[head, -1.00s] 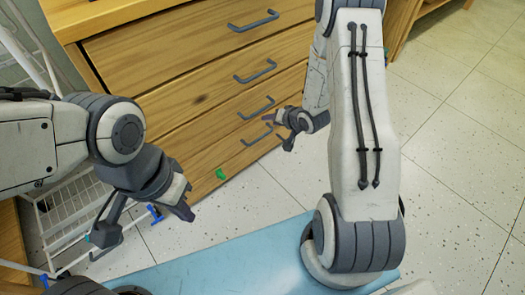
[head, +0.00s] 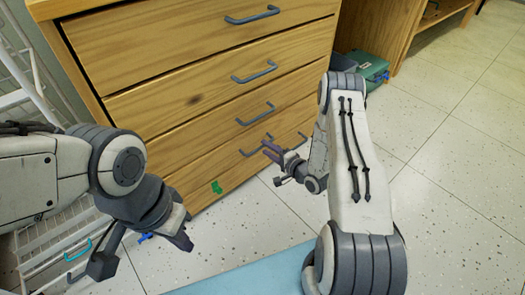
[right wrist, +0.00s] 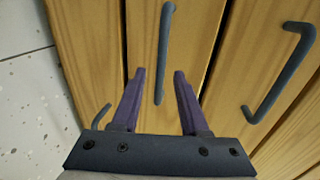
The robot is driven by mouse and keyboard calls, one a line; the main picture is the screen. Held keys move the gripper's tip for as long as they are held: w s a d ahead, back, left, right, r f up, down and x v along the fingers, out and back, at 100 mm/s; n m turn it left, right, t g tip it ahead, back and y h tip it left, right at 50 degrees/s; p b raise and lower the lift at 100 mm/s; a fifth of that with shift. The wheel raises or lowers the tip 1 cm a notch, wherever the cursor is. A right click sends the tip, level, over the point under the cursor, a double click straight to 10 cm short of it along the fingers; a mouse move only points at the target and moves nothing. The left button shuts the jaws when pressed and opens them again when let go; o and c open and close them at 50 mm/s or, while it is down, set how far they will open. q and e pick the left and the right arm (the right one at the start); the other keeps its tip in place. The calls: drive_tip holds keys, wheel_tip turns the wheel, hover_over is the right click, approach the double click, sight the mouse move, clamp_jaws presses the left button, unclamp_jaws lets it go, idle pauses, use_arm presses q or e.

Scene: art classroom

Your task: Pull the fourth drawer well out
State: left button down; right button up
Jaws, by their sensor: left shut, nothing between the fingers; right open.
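The wooden chest's fourth drawer is the lowest with a handle in the head view and looks shut. Its grey bar handle (head: 256,146) also shows in the right wrist view (right wrist: 164,60). My right gripper (head: 268,151) is open and close to this handle, just right of and below it. In the right wrist view the handle's near end appears between the open purple fingertips (right wrist: 164,72); I cannot tell whether they reach around it. Nothing is held. My left gripper (head: 186,232) is shut and empty, in front of the chest's lower left, away from the handles.
The handles of the upper drawers (head: 252,15), (head: 255,71) and (head: 255,114) sit above. A white wire rack (head: 40,255) stands left of the chest. A green case (head: 370,67) is beyond its right side. The tiled floor (head: 455,165) at the right is clear.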

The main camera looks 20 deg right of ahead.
sight(263, 146)
drive_tip(key=shift+b+x, duration=0.55)
drive_tip(key=shift+x, duration=1)
clamp_jaws()
